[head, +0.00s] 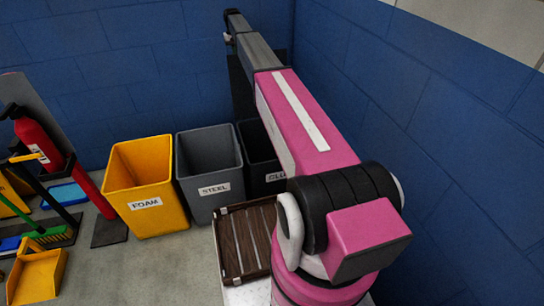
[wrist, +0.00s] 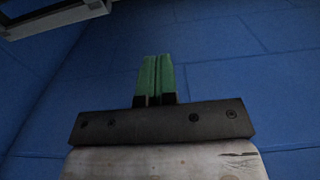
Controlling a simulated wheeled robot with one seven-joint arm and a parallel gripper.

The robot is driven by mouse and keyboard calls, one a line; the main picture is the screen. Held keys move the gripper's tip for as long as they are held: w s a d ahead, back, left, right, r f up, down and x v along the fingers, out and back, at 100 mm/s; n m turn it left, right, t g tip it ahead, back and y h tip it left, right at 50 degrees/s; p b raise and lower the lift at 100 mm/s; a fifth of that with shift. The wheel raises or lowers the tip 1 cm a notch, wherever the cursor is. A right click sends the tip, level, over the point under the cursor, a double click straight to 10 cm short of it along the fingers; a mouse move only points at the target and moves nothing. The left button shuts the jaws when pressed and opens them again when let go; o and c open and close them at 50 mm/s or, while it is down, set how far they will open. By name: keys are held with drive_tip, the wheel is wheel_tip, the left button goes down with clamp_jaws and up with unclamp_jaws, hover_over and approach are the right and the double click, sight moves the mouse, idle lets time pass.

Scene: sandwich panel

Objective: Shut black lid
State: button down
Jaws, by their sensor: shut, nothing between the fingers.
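A black bin (head: 258,148) stands at the right end of a row, partly hidden behind my pink arm; its label is half covered. A dark upright panel (head: 239,88) rises behind that bin against the blue wall and looks like its black lid, standing open; my arm hides much of it. My gripper's green fingers (wrist: 154,80) are together and empty in the wrist view, with blue wall behind them. In the head view my arm reaches up and away above the bin, and the fingers cannot be made out there. The fingers touch nothing visible.
A grey bin labelled STEEL (head: 210,165) and a yellow bin labelled FOAM (head: 142,185) stand left of the black one. A brown slatted crate (head: 245,243) is in front. Blue walls close in behind and right. A grey-black edge (wrist: 55,17) crosses the wrist view's upper left.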

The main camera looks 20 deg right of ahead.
idle(0.5)
drive_tip(key=s, duration=1.7)
idle(1.0)
wheel_tip(320, 180, up, 12)
idle(1.1)
idle(0.3)
drive_tip(key=s+f, duration=1.5)
drive_tip(key=s, duration=0.5)
drive_tip(key=s+f, duration=1.5)
drive_tip(key=s, duration=0.5)
drive_tip(key=shift+s+f, duration=0.15)
drive_tip(key=shift+f, duration=0.15)
